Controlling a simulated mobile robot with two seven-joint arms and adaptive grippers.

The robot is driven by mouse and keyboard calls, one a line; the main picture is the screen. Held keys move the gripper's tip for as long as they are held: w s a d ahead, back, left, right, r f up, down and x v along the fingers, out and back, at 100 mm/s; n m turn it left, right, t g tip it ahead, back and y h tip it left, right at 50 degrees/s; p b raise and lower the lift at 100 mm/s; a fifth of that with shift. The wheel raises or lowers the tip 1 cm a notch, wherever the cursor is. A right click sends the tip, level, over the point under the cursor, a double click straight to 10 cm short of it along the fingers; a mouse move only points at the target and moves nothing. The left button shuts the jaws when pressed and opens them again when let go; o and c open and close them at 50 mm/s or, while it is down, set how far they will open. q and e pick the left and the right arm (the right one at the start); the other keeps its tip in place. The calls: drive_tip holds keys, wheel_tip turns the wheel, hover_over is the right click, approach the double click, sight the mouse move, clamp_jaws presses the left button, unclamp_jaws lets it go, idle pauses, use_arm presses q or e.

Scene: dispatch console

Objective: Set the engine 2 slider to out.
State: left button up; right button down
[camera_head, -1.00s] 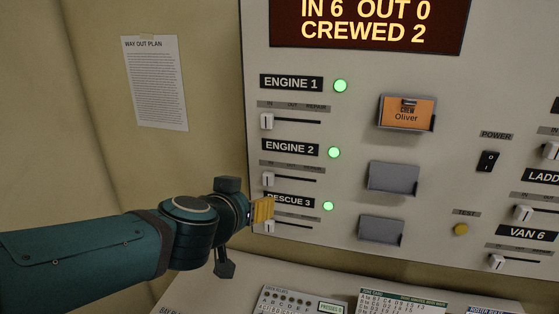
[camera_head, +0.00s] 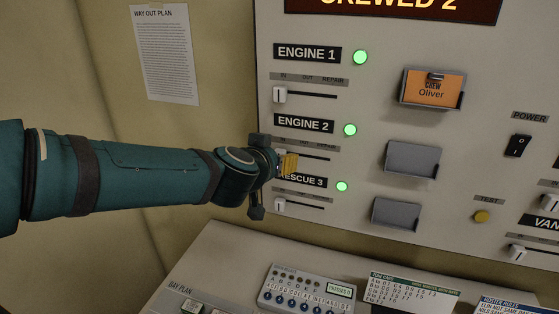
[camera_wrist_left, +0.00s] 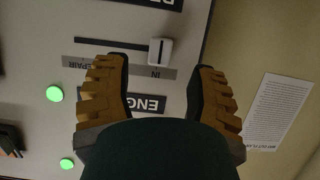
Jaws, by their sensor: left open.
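The engine 2 slider has a white knob (camera_wrist_left: 160,51) at the IN end of its dark track, seen upside down in the left wrist view. In the head view the right part of its track (camera_head: 316,158) shows below the ENGINE 2 label (camera_head: 304,124); my gripper hides the knob there. My left gripper (camera_head: 289,163) is open at the panel, with yellow-brown fingers. In the left wrist view its fingers (camera_wrist_left: 162,75) lie on either side of the knob's line, with the knob just past the tips. I cannot tell whether they touch it.
The engine 1 slider (camera_head: 280,95) is above and the rescue 3 slider (camera_head: 280,204) below, both with knobs at the left. Grey card holders (camera_head: 412,158) stand to the right. A desk with a button unit (camera_head: 306,290) juts out below. A way out plan (camera_head: 165,55) hangs left.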

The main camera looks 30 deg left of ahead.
use_arm(q)
drive_tip(key=shift+b+x, duration=0.7)
drive_tip(key=shift+x, duration=1.9)
use_arm(e)
drive_tip(key=shift+f, duration=1.1)
use_arm(q)
drive_tip(key=shift+r, duration=0.1)
clamp_jaws()
